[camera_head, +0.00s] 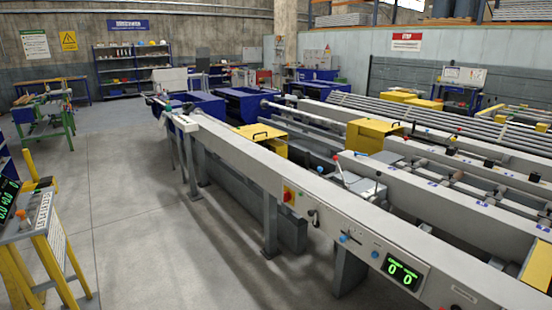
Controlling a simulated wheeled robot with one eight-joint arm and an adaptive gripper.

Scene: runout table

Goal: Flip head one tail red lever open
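The runout table's long grey beam (250,162) runs from the far left to the near right. A small red-tipped lever (336,157) stands up beside a grey block behind the beam, right of the middle. My gripper is not in view.
A red button on a yellow plate (288,195), blue knobs (343,238) and a green display reading 0 0 (402,270) are on the beam's front. Yellow covers (262,144) sit behind. A yellow-legged console (40,215) stands left. The floor (130,200) between is clear.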

